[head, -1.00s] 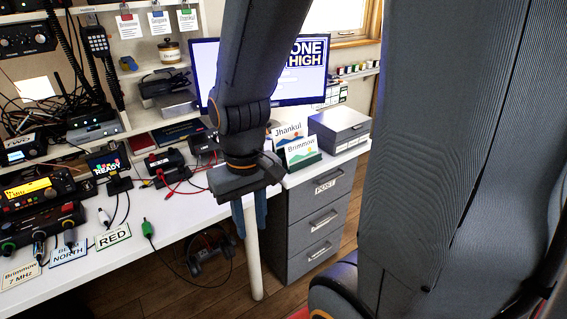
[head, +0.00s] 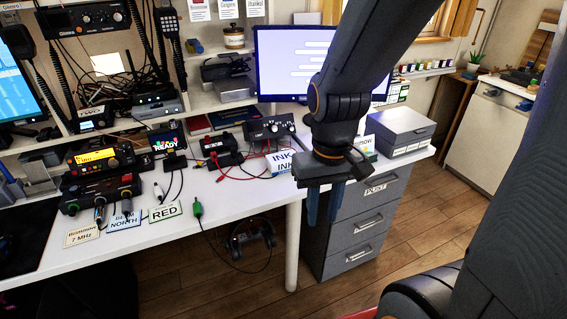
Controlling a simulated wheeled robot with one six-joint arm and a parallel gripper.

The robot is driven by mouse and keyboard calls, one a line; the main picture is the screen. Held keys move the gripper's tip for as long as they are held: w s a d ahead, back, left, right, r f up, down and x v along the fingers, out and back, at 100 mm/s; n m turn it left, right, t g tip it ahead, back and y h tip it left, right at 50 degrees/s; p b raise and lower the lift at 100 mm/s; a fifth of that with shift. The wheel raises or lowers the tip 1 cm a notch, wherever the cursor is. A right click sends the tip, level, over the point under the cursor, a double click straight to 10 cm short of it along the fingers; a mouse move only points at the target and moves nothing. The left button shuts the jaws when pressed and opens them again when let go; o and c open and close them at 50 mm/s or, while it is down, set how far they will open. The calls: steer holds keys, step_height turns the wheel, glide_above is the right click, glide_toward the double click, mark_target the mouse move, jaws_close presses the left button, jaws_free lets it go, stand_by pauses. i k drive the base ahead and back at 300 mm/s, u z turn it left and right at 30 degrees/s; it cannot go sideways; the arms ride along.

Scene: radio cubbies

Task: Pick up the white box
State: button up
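My gripper (head: 323,208) hangs fingers-down in front of the desk's right end and the drawers, to the left of and below that box in the picture. Its two blue fingers are apart with nothing visible between them. My arm hides part of the desk end and the cards beside the box.
The white desk (head: 230,205) carries radios, cables and name cards. A monitor (head: 300,62) stands behind my arm. The grey drawer unit (head: 350,222) is close behind my gripper. Headphones (head: 252,236) hang below the desk. Open wooden floor lies to the right, before a white cabinet (head: 500,135).

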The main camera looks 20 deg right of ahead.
mark_target(278, 163)
steer(key=u, duration=0.35)
steer(key=k, duration=0.5)
steer(key=u, duration=1)
steer(key=i, duration=1.05)
steer(key=z, duration=1)
steer(key=i, duration=0.65)
steer(key=z, duration=0.7)
